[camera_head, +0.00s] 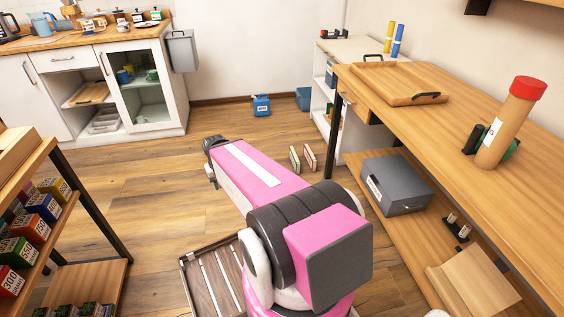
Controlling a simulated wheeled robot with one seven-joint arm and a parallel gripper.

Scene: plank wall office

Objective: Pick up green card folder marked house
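Two thin upright items stand side by side on the wood floor in the head view, just left of the white shelf unit. The left one, a green item with a pale front edge (295,159), looks like a card folder. The right one is a similar red item (310,157). Both are too small for me to read any house mark. My pink arm reaches forward and left over the floor, and its dark far joint is left of the two items, apart from them. No gripper fingers show, so I cannot see whether they hold anything.
A long wooden desk (455,100) runs along the right, with a grey box (395,185) on its lower shelf. A wooden rack with coloured boxes (45,207) stands at left. A slatted crate (190,280) lies near my base. A blue container (261,105) is by the wall. Mid-floor is clear.

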